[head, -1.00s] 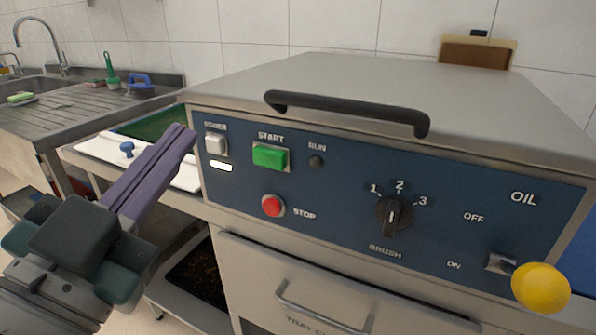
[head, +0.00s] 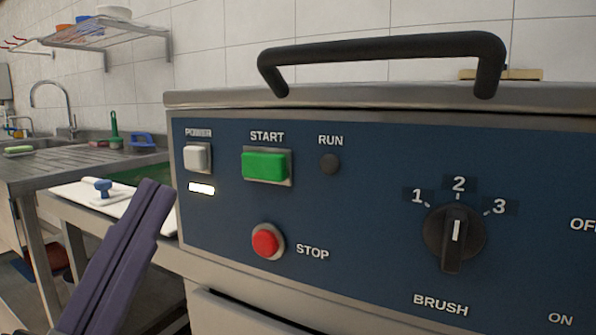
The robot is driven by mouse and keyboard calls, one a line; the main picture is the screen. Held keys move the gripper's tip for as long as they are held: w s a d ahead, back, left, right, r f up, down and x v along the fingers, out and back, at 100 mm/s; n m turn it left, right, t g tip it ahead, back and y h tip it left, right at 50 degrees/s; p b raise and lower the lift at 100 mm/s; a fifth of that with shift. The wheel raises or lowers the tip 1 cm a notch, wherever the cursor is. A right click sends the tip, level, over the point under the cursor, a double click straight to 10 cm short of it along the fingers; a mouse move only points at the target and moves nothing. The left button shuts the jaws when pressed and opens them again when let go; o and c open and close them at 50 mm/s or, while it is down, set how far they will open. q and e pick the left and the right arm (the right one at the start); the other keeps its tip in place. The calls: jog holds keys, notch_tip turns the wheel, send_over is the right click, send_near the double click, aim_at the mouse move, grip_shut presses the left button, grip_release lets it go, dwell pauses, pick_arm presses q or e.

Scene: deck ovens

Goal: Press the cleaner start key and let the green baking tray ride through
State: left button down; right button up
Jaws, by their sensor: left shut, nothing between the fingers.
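The tray cleaner's blue panel fills the right of the head view. Its green START key (head: 266,165) sits between the white POWER key (head: 198,157) and the dark RUN lamp (head: 330,163). The red STOP button (head: 266,241) is below START. A white indicator (head: 201,188) glows under POWER. A green surface, probably the green baking tray (head: 124,173), shows partly at the cleaner's left side, the rest hidden. My left gripper (head: 154,192) is shut and empty, its purple fingers left of the panel, apart from the START key. My right gripper is out of view.
The BRUSH knob (head: 454,237) points at 2. A black handle (head: 385,48) arches above the panel. A white board (head: 82,192) with a blue knob lies left of the cleaner. A sink counter (head: 60,165) and wall shelf (head: 105,35) stand farther left.

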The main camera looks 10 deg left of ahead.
aim_at(264, 166)
pick_arm(q)
jog(key=shift+w, duration=0.1)
jog(key=w+d+b, duration=0.3)
jog(key=w+b, duration=0.1)
jog(key=w, duration=0.4)
jog(key=shift+w+b, duration=0.15)
jog(key=shift+b, duration=0.15)
dwell(1.8)
jog(key=shift+w+d, duration=0.15)
jog(key=shift+w, duration=0.15)
